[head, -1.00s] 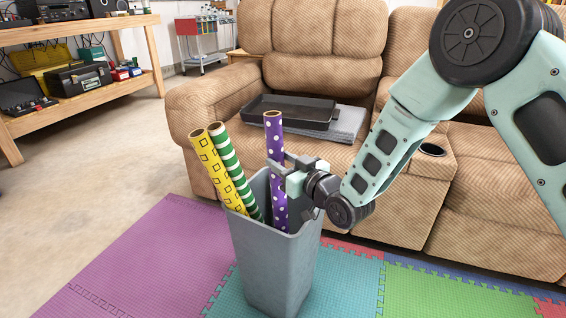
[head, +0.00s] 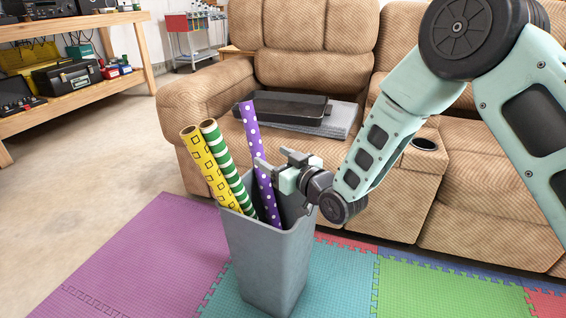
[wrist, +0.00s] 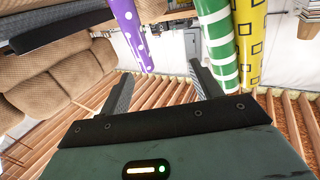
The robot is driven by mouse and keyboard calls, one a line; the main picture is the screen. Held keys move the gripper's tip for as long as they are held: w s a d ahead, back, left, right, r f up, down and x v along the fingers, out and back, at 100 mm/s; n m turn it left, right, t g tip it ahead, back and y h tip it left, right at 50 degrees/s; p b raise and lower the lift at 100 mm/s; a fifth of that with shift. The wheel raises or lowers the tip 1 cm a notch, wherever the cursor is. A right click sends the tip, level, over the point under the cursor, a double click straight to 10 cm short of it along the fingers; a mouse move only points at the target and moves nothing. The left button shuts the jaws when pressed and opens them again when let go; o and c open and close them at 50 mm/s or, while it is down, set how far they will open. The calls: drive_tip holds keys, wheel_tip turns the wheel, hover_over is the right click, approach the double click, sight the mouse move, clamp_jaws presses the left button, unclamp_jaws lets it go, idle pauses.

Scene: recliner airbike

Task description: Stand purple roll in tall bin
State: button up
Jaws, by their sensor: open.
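The purple roll with white dots (head: 257,150) stands in the tall grey bin (head: 266,262), leaning a little to the left, its lower end hidden by the bin wall. My gripper (head: 272,170) is open just right of the roll, above the bin's rim. In the wrist view the purple roll (wrist: 131,32) shows beyond the open fingers (wrist: 163,85), toward the left finger and not between the pads. Whether a finger touches the roll I cannot tell.
A yellow roll (head: 207,168) and a green striped roll (head: 228,165) lean left in the same bin. A tan recliner sofa (head: 200,105) stands behind, with a black tray (head: 285,108) on a grey cloth.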

drive_tip(key=p+v, duration=0.3)
drive_tip(key=v, duration=1.4)
drive_tip(key=shift+s+d, duration=0.1)
drive_tip(key=shift+s, duration=0.05)
drive_tip(key=s+d+r+g+h, duration=0.25)
drive_tip(key=s+g+h, duration=0.35)
drive_tip(key=s, duration=0.6)
drive_tip(key=s+d+r+g+h, duration=0.1)
drive_tip(key=s+r+g+h, duration=0.35)
drive_tip(key=s+g, duration=0.55)
wheel_tip(320, 180, up, 33)
drive_tip(key=s+t+p, duration=0.2)
drive_tip(key=p, duration=3.1)
drive_tip(key=shift+s+d+r+p, duration=0.15)
drive_tip(key=shift+s+d+p, duration=0.1)
drive_tip(key=shift+p, duration=0.1)
